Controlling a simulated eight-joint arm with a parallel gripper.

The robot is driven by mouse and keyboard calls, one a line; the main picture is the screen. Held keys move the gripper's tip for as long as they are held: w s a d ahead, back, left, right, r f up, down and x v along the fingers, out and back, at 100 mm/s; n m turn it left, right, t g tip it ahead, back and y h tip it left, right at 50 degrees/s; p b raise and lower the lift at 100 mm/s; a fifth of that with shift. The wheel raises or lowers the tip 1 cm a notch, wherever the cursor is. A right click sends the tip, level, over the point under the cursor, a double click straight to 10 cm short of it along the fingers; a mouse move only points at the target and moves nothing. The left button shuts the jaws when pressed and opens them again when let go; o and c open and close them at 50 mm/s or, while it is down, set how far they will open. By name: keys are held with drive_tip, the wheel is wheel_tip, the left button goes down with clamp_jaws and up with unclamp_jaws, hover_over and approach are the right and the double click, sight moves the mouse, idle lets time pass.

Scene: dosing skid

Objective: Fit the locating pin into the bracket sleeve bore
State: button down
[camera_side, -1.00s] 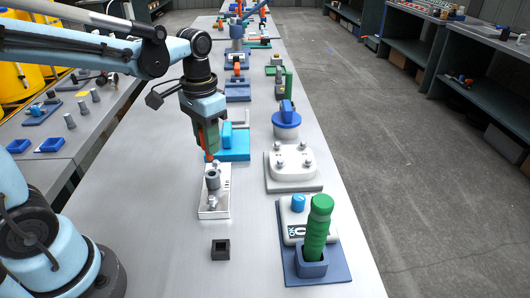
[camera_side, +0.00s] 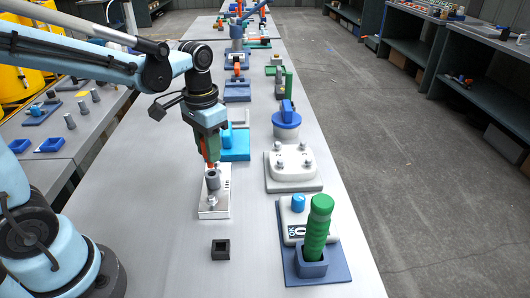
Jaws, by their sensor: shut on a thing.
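The white bracket (camera_side: 221,206) lies on the grey bench, with a short grey upright sleeve (camera_side: 213,182) on it. A small metal knob-like part (camera_side: 212,201) sits in front of the sleeve on the bracket. My gripper (camera_side: 211,163) points down just above the sleeve, with orange-red parts at its lower end. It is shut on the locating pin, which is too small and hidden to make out. I cannot tell whether the pin's tip is over the bore or inside it.
A small black square socket (camera_side: 220,249) stands in front of the bracket. A blue block (camera_side: 235,145) is close behind. A grey-white housing (camera_side: 293,165) and a green handle in a blue holder (camera_side: 317,230) stand to the right. Bench left of the bracket is clear.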

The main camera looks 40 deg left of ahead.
sight(212, 167)
drive_tip(key=shift+f, duration=2.35)
drive_tip(key=c, duration=0.8)
unclamp_jaws()
drive_tip(key=shift+r, duration=0.1)
wheel_tip(212, 167, up, 12)
drive_tip(key=shift+f, duration=0.1)
drive_tip(key=shift+s+d+f+t, duration=0.1)
drive_tip(key=shift+s+f+t, duration=0.05)
drive_tip(key=shift+s+t, duration=0.3)
drive_tip(key=shift+s+d+f+n+t, duration=0.15)
drive_tip(key=shift+s+d+f+t, duration=0.1)
drive_tip(key=shift+s+f+t, duration=0.6)
drive_tip(key=shift+s+d+f+n+t, duration=0.1)
drive_tip(key=shift+s+d+f+t, duration=0.3)
drive_tip(key=shift+t, duration=0.85)
drive_tip(key=shift+s+d+f+n+t, duration=0.15)
drive_tip(key=shift+s+f+t, duration=0.55)
drive_tip(key=shift+t, duration=0.35)
